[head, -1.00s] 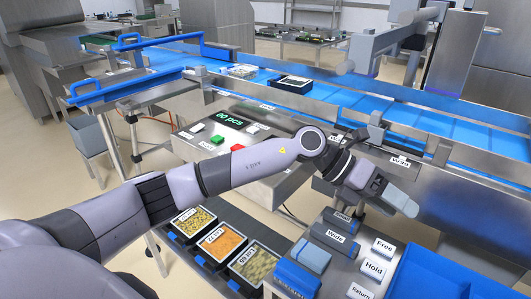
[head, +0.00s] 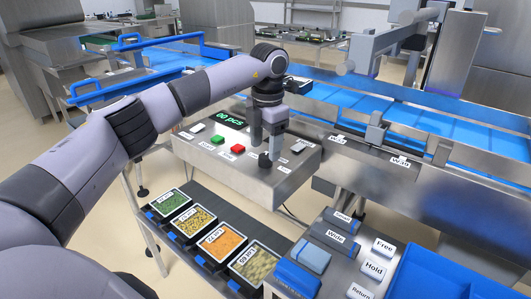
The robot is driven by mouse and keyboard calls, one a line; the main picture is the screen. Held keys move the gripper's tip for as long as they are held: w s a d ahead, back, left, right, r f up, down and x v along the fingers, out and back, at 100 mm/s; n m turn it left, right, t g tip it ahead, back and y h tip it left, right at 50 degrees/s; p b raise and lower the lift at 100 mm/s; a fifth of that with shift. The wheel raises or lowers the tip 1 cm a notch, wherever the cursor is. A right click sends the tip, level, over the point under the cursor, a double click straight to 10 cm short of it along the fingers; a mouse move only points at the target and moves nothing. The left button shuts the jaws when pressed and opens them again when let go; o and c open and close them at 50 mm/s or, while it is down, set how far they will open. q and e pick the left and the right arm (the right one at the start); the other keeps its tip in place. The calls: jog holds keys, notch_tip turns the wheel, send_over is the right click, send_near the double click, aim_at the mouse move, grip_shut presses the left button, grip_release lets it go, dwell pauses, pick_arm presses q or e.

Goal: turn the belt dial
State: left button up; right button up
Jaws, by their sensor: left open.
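My left gripper (head: 265,146) points down over the metal control panel (head: 235,185), its fingers apart. A dark knob (head: 265,160), which looks like the belt dial, sits on the panel just below the fingertips. I cannot tell whether the fingers touch it or reach around it. Its label is too small to read. My right gripper is out of view.
The panel also has a green display (head: 229,120), a red button (head: 238,149) and a green button (head: 217,140). The blue conveyor (head: 335,92) runs behind. Labelled blocks (head: 335,238) stand at front right.

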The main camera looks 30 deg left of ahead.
aim_at(265, 156)
pick_arm(q)
jog(key=shift+f, duration=1.55)
jog(key=c, duration=1)
jog(key=shift+c, duration=0.2)
